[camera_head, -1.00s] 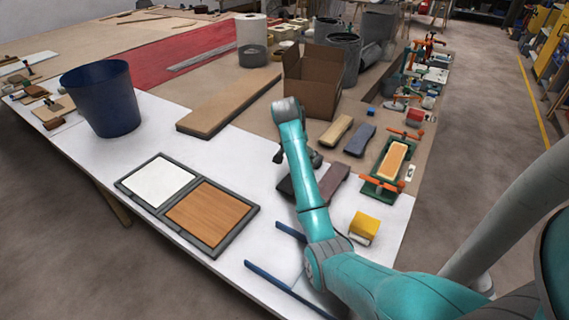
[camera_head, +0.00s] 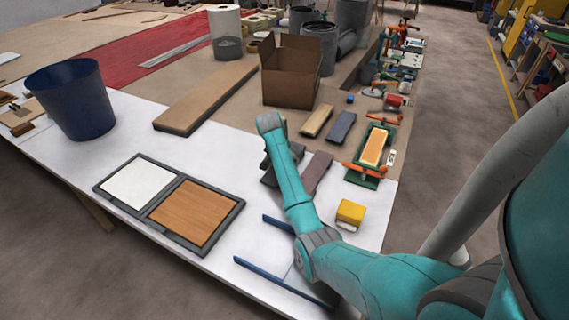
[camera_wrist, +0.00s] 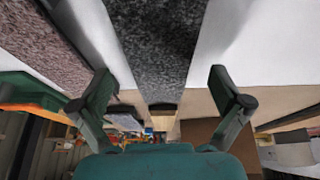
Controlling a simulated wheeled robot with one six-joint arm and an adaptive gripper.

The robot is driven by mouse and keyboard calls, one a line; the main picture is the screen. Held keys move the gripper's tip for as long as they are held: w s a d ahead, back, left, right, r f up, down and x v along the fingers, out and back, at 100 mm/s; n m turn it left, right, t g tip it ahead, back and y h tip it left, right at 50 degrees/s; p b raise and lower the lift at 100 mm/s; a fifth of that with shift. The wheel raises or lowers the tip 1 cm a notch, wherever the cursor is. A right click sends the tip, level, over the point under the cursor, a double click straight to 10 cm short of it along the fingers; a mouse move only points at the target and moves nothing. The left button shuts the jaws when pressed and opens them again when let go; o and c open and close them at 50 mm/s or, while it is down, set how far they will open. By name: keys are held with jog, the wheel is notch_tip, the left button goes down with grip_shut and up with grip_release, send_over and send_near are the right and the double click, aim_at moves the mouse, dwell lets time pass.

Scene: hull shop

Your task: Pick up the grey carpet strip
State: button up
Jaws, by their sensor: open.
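The grey carpet strip (camera_wrist: 158,45) is dark, speckled and flat. In the wrist view it runs down the middle, between the two fingers of my gripper (camera_wrist: 160,88). The fingers are spread apart with a gap on either side of the strip. In the head view the strip (camera_head: 268,180) lies on the white tabletop, partly hidden by my arm. My gripper (camera_head: 270,157) is above it there, mostly hidden behind my wrist. I cannot tell how high the fingertips are above the table.
A mauve strip (camera_head: 318,172) lies close to the right. Tan (camera_head: 316,121) and blue-grey (camera_head: 342,127) strips lie behind. A cardboard box (camera_head: 290,87), orange-handled green tool (camera_head: 371,155) and yellow block (camera_head: 350,212) are nearby. A framed two-panel board (camera_head: 239,209) lies to the left.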

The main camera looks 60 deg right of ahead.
jog(key=shift+d+f, duration=0.2)
jog(key=shift+f, duration=0.25)
jog(key=c, duration=1.2)
jog(key=shift+r, duration=0.1)
